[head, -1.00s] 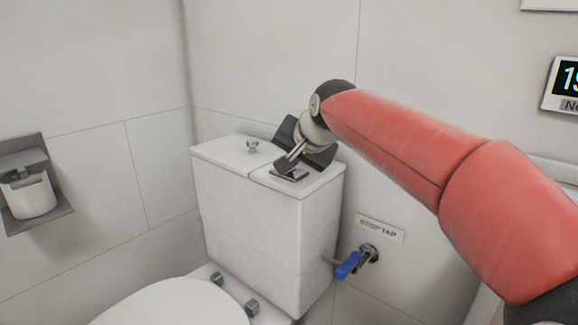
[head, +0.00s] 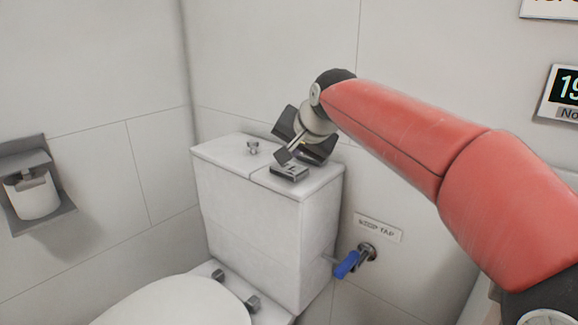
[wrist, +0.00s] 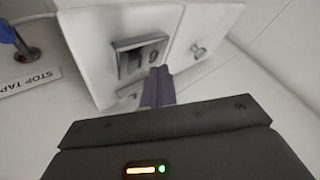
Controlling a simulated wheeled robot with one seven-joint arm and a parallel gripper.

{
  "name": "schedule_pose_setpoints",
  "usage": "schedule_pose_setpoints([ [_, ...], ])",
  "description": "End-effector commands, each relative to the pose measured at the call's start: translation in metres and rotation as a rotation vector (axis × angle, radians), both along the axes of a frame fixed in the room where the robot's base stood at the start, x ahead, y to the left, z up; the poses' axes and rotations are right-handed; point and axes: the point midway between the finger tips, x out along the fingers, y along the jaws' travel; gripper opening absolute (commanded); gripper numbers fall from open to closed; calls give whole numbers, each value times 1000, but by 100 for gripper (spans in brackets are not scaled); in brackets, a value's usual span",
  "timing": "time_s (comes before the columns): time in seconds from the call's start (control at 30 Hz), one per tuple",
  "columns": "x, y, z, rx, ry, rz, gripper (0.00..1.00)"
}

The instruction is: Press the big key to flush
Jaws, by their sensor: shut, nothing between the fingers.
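The flush plate (head: 289,173) is a small grey panel on the right part of the cistern lid. In the wrist view the plate (wrist: 140,43) shows divided sections, partly hidden by my fingers. I cannot tell clearly which section is the big key. My gripper (head: 282,157) is shut and empty, tilted down with its tip just above the plate's back-left edge. In the wrist view the closed fingers (wrist: 160,73) overlap the plate's near right corner. I cannot tell whether they touch it.
The cistern (head: 250,225) stands behind the toilet seat lid (head: 175,305). A small metal knob (head: 253,147) sits on the lid left of the plate. A blue-handled stop tap (head: 347,264) is at right, and a paper holder (head: 35,190) hangs at left. The wall is close behind.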

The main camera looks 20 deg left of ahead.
Motion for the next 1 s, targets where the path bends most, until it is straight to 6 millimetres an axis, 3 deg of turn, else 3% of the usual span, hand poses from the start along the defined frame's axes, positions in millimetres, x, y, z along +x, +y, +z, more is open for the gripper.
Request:
schedule_pose_setpoints([
  [0.53,0,0,49,0,-1,1,0],
  [1.0,0,0,50,0,0,0,0],
])
